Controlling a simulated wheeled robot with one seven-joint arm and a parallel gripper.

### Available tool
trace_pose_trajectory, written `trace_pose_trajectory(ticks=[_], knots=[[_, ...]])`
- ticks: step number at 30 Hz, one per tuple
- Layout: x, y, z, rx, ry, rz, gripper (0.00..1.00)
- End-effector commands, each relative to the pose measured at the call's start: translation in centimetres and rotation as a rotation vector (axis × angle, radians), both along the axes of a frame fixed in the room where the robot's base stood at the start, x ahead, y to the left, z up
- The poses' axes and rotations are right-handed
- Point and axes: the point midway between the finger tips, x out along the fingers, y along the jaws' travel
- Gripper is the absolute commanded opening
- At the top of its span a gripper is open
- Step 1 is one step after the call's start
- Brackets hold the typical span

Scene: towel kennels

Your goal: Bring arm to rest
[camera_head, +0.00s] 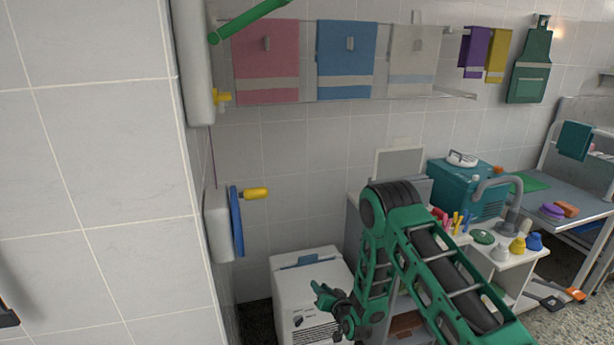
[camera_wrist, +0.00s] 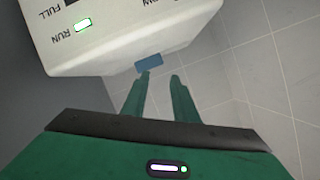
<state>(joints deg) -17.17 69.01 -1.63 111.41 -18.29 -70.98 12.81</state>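My green arm reaches across the lower middle of the head view, bent at a dark joint. My gripper (camera_head: 321,294) is low, in front of a white floor appliance (camera_head: 292,285) with a dial and vents. In the wrist view, the two green fingers of my gripper (camera_wrist: 160,77) stand apart with nothing visible between them. A white unit (camera_wrist: 115,45) with "RUN" and "FULL" labels and a green light is just beyond the fingertips. A small blue tab (camera_wrist: 148,62) shows at its lower edge, near the left fingertip; I cannot tell whether they touch.
A white wall box (camera_head: 217,225) with a blue disc and yellow handle is at left. Pink (camera_head: 265,62), blue (camera_head: 346,60) and grey (camera_head: 413,60) towels hang above. A teal box (camera_head: 466,185) and a cluttered white sink unit (camera_head: 520,263) stand right of my arm.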

Motion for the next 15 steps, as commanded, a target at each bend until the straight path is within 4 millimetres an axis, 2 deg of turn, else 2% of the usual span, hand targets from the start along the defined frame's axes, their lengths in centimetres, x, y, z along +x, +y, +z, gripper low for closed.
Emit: trace_pose_trajectory(ticks=[1,6,11,15], knots=[[0.9,-1.0,1.9,-0.024,0.011,-0.001,0.27],[2.0,-4.9,6.3,-0.122,0.087,-0.001,0.27],[1.9,-9.2,10.4,-0.21,0.167,-0.015,0.27],[0.9,-13.3,14.0,-0.277,0.243,-0.036,0.27]])
